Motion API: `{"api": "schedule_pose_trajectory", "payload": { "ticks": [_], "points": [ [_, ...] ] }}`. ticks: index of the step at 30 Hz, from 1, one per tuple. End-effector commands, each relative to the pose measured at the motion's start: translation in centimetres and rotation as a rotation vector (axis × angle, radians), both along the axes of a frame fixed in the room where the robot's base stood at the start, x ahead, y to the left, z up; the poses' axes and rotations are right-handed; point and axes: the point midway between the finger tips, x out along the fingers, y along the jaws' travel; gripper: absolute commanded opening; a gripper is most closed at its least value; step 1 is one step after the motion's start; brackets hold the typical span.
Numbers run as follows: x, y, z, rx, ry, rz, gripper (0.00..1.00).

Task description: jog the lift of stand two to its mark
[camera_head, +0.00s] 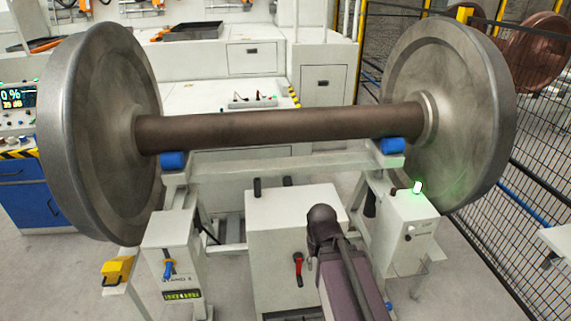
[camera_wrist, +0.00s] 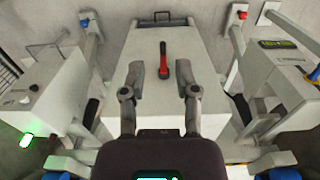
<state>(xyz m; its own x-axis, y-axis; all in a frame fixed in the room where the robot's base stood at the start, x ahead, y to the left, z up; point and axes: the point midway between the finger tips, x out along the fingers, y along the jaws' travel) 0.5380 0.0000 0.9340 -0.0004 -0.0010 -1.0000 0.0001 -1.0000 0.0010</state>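A grey box (camera_head: 172,236) at the left foot of the wheelset stand bears a label that seems to read STAND 2. A blue lever (camera_head: 168,268) and a small lit green display (camera_head: 182,295) are on its front; the display digits are too small to read. In the wrist view that display (camera_wrist: 278,44) is at the upper right and the blue lever (camera_wrist: 314,75) at the right edge. My gripper (camera_wrist: 158,66) is open and empty above the central cabinet (camera_wrist: 135,50). The cabinet's red-handled lever (camera_wrist: 163,60) shows between the fingertips; contact cannot be told. The fingers are hidden in the head view.
A wheelset axle (camera_head: 270,127) rests on blue pads (camera_head: 173,160) above. A right-hand box (camera_head: 405,225) carries a lit green lamp (camera_head: 417,187). A yellow box (camera_head: 117,270) stands at lower left. A mesh fence (camera_head: 535,170) closes the right side.

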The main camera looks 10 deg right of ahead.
Motion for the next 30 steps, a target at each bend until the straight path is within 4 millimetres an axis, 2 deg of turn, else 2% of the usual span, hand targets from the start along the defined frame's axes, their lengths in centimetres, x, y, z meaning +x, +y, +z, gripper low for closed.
{"api": "schedule_pose_trajectory", "payload": {
  "ticks": [1, 2, 3, 5, 6, 30],
  "points": [
    [0.00, 0.00, 0.00, 0.000, 0.000, 0.000, 0.40],
    [0.00, 0.00, 0.00, 0.000, 0.000, 0.000, 0.34],
    [0.00, 0.00, 0.00, 0.000, 0.000, 0.000, 0.22],
    [0.00, 0.00, 0.00, 0.000, 0.000, 0.000, 0.04],
    [0.00, 0.00, 0.00, 0.000, 0.000, 0.000, 0.00],
    [0.00, 0.00, 0.00, 0.000, 0.000, 0.000, 0.00]
  ]
}}
